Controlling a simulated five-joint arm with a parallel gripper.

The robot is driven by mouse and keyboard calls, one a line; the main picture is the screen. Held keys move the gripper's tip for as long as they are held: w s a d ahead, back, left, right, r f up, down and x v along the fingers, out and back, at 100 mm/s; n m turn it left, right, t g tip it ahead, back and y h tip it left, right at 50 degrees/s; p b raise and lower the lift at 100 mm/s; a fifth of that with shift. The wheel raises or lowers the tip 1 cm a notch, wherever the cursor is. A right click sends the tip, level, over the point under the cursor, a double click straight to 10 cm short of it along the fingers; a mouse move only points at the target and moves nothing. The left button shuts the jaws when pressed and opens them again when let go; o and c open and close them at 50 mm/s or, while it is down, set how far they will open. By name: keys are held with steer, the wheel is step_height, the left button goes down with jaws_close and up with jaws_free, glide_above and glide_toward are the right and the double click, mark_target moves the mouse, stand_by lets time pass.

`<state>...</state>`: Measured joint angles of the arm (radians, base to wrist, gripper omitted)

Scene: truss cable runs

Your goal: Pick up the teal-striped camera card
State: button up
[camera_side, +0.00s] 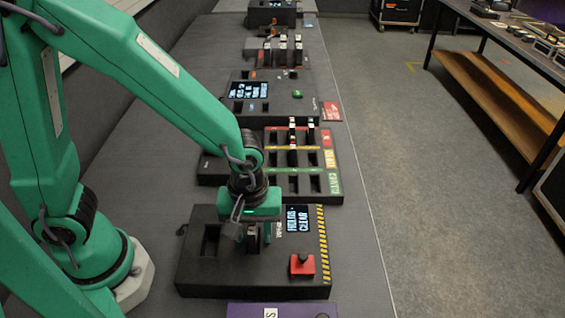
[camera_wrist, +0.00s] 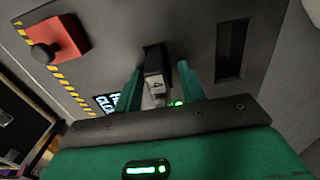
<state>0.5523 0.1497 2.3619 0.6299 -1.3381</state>
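A dark card with a pale end label (camera_wrist: 156,88) stands upright in a slot of the near black box in the wrist view. No teal stripe can be made out on it, so I cannot tell whether it is the teal-striped camera card. My gripper (camera_wrist: 160,72) has its two green fingers on either side of this card, with a gap showing at both sides. In the side view my gripper (camera_side: 253,232) is low over the near black box (camera_side: 200,272), and it partly hides the card.
The near box has an empty slot (camera_side: 210,240), a lit display (camera_side: 298,220) and a red button block (camera_side: 302,265). More boxes stand farther along the bench.

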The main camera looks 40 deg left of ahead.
jaws_close()
steer(key=shift+r, duration=0.15)
stand_by(0.4)
steer(key=shift+r, duration=0.75)
step_height(320, 180, up, 3)
steer(key=shift+s+d+f, duration=0.15)
steer(key=s+d+r, duration=0.5)
steer(key=s+r, duration=0.1)
steer(key=s, duration=0.4)
steer(key=shift+r, duration=0.3)
steer(key=shift+w+d, duration=0.1)
